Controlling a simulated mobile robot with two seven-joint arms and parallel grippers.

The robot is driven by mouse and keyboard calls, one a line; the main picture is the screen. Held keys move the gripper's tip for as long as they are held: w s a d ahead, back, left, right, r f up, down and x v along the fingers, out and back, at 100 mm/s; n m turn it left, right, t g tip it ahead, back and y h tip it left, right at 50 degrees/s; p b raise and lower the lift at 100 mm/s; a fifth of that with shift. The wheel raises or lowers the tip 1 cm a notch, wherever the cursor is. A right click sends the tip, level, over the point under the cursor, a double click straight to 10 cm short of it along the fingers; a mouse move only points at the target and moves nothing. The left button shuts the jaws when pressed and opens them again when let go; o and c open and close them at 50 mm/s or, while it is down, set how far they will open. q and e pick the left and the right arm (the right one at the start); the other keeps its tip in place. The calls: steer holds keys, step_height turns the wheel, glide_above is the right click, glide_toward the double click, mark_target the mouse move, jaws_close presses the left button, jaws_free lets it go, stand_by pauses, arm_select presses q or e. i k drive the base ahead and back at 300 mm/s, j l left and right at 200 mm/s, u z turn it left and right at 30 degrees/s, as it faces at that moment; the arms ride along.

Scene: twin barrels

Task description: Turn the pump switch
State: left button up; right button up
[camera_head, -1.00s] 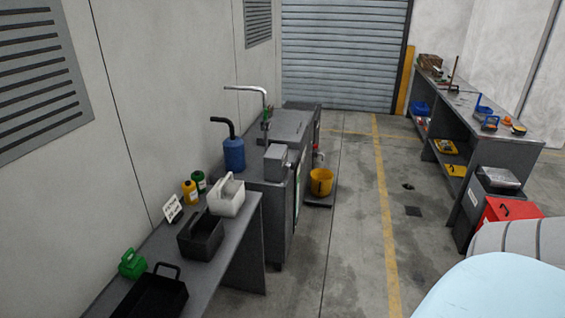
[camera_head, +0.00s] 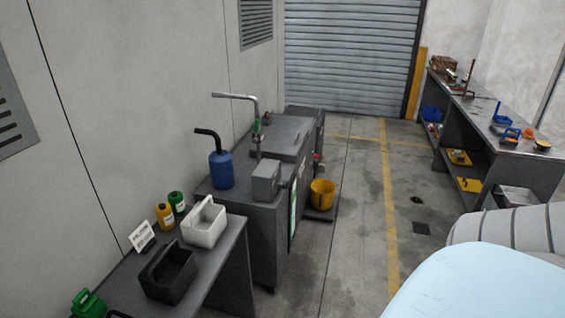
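A dark grey metal cabinet (camera_head: 262,225) stands against the left wall in the head view. A grey box (camera_head: 266,181) sits on its near right corner, with a small part sticking out on its right side; I cannot tell whether this is the pump switch. A silver bent pipe (camera_head: 238,97) rises from the cabinet top. A blue container with a black spout (camera_head: 221,169) stands on the cabinet's left side. Neither of my grippers shows in the view.
A near bench (camera_head: 233,250) holds a white caddy (camera_head: 204,222), a black bin (camera_head: 168,272), yellow and green bottles and a sign. A yellow bucket (camera_head: 322,193) stands right of the cabinet. A long workbench (camera_head: 500,139) lines the right. The floor (camera_head: 350,240) between is mostly clear.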

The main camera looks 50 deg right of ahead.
mark_target(285, 185)
steer(key=i+l, duration=0.1)
steer(key=l, duration=0.55)
steer(key=i+l, duration=0.1)
steer(key=l, duration=0.6)
steer(key=i+l, duration=0.1)
steer(key=l, duration=1.2)
steer(key=i+u, duration=0.05)
steer(key=i, duration=0.05)
